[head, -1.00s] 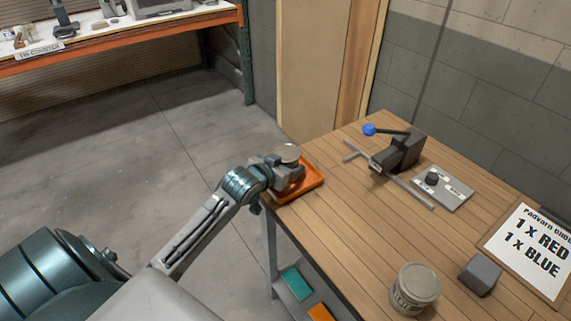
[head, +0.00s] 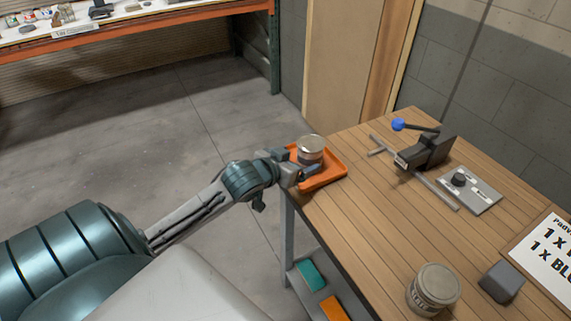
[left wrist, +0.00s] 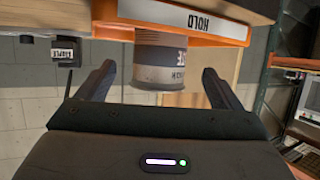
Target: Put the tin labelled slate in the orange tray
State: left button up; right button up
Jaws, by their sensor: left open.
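A grey tin with a pale lid (head: 311,146) stands in the orange tray (head: 333,180) at the table's far left corner. In the left wrist view, which is upside down, the tin (left wrist: 160,65) sits against the tray (left wrist: 120,28), whose label reads HOLD. The tin's label is only partly visible, so I cannot confirm its word. My left gripper (head: 305,174) is open at the tin's near side. Its fingers (left wrist: 158,80) are spread apart on either side of the tin, with gaps visible. My right gripper is not in view.
Another tin (head: 433,289) stands at the table's near side, its label unreadable, beside a grey block (head: 502,282). A clamp-like device with a blue knob (head: 398,124) and a control plate (head: 470,193) stand farther back. The table middle is clear.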

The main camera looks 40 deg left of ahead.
pick_arm(q)
jog(key=v, duration=0.5)
